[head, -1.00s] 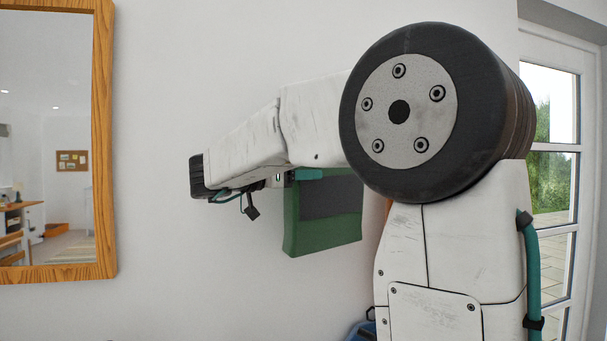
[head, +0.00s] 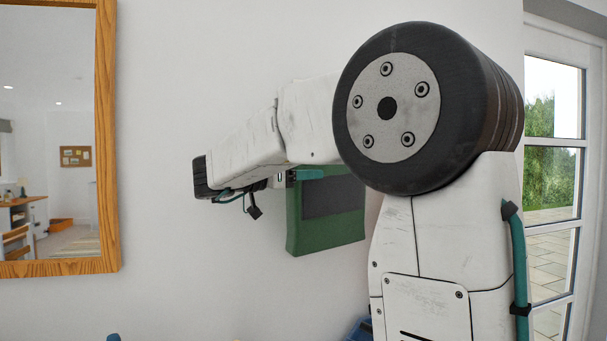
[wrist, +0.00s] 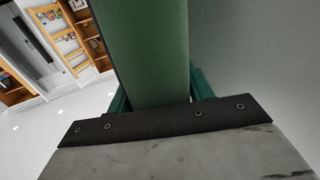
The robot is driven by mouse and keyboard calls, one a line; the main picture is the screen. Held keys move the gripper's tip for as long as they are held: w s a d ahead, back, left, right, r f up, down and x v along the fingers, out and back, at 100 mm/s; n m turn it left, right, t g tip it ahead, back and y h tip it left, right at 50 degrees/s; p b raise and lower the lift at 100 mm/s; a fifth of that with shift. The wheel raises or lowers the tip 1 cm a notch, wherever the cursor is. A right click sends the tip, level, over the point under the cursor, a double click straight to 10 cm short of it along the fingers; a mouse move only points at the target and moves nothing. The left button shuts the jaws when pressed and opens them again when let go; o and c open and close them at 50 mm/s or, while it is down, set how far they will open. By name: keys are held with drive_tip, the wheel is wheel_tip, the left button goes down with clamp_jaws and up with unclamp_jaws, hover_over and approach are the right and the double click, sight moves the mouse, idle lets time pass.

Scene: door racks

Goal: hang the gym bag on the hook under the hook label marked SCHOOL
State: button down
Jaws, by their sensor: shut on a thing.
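The gym bag (head: 312,232) is a green, boxy bag with a dark grey panel. It hangs from my gripper (head: 307,174) in front of the white wall, partly hidden by my arm. In the wrist view the bag's green side (wrist: 155,50) fills the upper middle. The teal fingers of my gripper (wrist: 160,95) are on either side of it, shut on it. No hook and no label marked SCHOOL shows in either view.
A wood-framed mirror (head: 108,150) hangs on the wall at left. A glazed door (head: 553,150) stands at right. A blue thing (head: 360,329) shows low behind my arm, and the tip of another (head: 113,337) at the bottom left. The wall between mirror and bag is bare.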

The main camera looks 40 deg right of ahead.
drive_tip(key=c, duration=0.9)
unclamp_jaws()
drive_tip(key=shift+w+f, duration=0.2)
drive_tip(key=shift+w, duration=0.05)
drive_tip(key=o, duration=0.4)
drive_tip(key=shift+w+f, duration=0.1)
drive_tip(key=shift+w, duration=0.05)
drive_tip(key=w+a, duration=0.1)
drive_tip(key=a, duration=0.6)
drive_tip(key=shift+w+a, duration=0.15)
drive_tip(key=shift+a, duration=0.2)
